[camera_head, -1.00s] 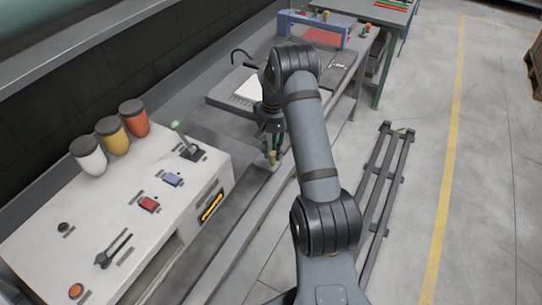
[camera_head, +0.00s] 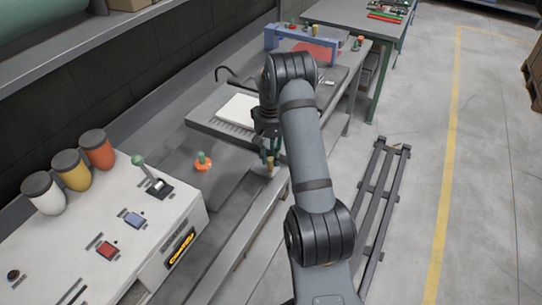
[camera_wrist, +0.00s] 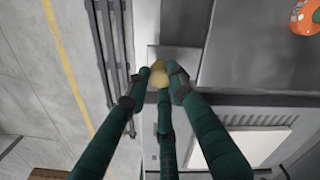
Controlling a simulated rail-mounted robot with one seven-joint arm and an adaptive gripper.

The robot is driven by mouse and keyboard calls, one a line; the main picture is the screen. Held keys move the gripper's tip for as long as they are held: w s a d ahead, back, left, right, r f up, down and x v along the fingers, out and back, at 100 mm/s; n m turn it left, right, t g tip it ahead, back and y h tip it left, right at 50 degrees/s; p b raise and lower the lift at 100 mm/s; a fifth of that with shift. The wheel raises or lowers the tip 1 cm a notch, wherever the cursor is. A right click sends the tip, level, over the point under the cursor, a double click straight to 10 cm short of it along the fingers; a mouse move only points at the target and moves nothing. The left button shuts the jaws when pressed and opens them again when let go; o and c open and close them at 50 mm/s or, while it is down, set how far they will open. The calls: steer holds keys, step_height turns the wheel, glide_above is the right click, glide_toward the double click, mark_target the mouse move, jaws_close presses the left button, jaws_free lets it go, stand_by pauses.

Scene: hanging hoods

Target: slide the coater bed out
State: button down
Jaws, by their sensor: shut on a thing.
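My gripper (camera_head: 267,162) is shut on a small yellowish knob (camera_wrist: 158,75) at the near edge of the bench. The wrist view shows the fingertips closed around the knob, over a small grey plate (camera_wrist: 178,55). The coater bed appears to be the flat grey slab (camera_head: 205,120) with a white sheet (camera_head: 240,110) on top. In the wrist view the sheet (camera_wrist: 250,148) is beside the fingers. My arm hides part of the slab, and I cannot tell how the knob joins it.
An orange knob (camera_head: 203,161) stands on the bench left of my gripper. A white control cabinet (camera_head: 130,195) with jars and a green-tipped lever (camera_head: 138,162) stands at left. A blue frame (camera_head: 290,38) stands behind. A dark rack (camera_head: 375,205) lies on the floor at right.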

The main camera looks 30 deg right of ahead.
steer(key=shift+w+d+r, duration=0.1)
steer(key=shift+w+d, duration=0.1)
steer(key=shift+d, duration=0.05)
steer(key=c, duration=1.6)
jaws_free()
steer(key=shift+d, duration=0.1)
steer(key=shift+o, duration=0.4)
step_height(320, 180, up, 12)
